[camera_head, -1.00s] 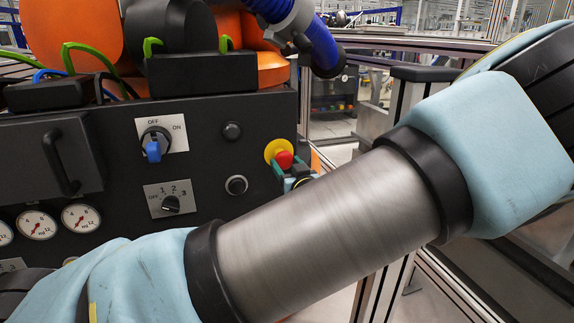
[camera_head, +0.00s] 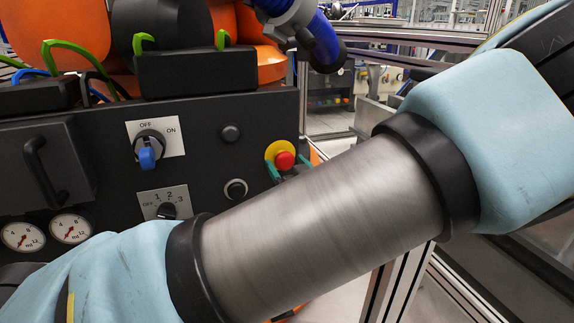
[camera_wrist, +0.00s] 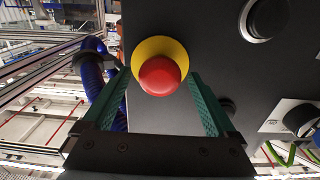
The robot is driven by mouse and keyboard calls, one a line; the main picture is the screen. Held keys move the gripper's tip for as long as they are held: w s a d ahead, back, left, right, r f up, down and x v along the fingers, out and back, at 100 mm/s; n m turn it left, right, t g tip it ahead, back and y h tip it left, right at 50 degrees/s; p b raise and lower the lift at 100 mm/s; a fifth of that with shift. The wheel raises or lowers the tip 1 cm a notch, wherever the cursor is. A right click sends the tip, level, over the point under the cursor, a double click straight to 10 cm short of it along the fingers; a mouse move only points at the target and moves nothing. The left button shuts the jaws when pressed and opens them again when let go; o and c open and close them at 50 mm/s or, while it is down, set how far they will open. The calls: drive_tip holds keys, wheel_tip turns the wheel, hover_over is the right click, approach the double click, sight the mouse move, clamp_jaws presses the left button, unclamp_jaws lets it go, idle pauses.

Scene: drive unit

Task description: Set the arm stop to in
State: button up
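The arm stop appears to be the red mushroom button (camera_head: 285,160) on a yellow collar, on the right side of the black panel. It also shows in the wrist view (camera_wrist: 159,76), upper middle. My gripper (camera_wrist: 160,80) is open, with one green finger to the left of the button and one to the right. A gap shows between the button and the finger lengths; whether the tips touch the collar I cannot tell. In the head view my forearm hides most of the gripper, and only bits of green finger show just below the button.
The black panel (camera_head: 90,130) also carries a blue-handled OFF/ON switch (camera_head: 148,152), a numbered selector (camera_head: 167,210) partly behind my arm, round black buttons (camera_head: 231,132), gauges (camera_head: 71,228) and a door handle (camera_head: 47,175). A blue hose (camera_wrist: 105,95) hangs left of the fingers.

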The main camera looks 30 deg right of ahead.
drive_tip(key=shift+s, duration=0.1)
drive_tip(key=s+a, duration=0.1)
drive_tip(key=s, duration=0.9)
drive_tip(key=shift+s+a, duration=0.15)
drive_tip(key=shift+s, duration=0.15)
